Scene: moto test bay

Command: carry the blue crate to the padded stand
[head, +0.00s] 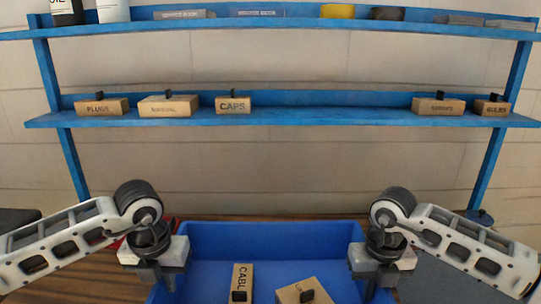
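The blue crate (272,233) is at the bottom middle of the head view, on a brown wooden surface, its near part cut off by the frame. Inside it lie a box marked CABL (242,278) and another tan box (305,291). My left gripper (160,280) points down at the crate's left wall, and my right gripper (372,283) points down at its right wall. The fingertips overlap the walls in the picture; whether they are closed on them I cannot tell. I cannot make out the padded stand for certain.
A blue shelf rack (300,117) against the wall holds small labelled boxes, with bottles and other items above. A red thing (117,243) is partly hidden behind my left arm. A dark object (16,218) is at the left edge. A grey surface (425,282) lies right of the crate.

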